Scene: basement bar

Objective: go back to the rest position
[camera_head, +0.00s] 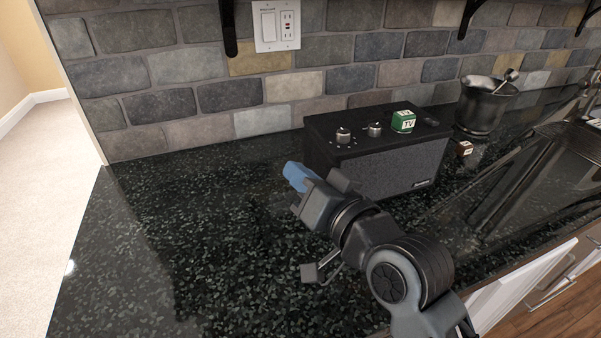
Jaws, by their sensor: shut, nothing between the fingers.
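My gripper (298,177) is over the black speckled counter (170,230), in front of the left end of a black speaker box (395,165). Its blue fingertips point to the left and away from me. The fingers are together and nothing shows between them. My arm reaches in from the lower right and covers part of the counter and the speaker's lower left front. I cannot tell whether the gripper touches the speaker.
A stone wall (190,70) is behind. An open drawer (520,285) juts out at lower right. The counter's left part is clear.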

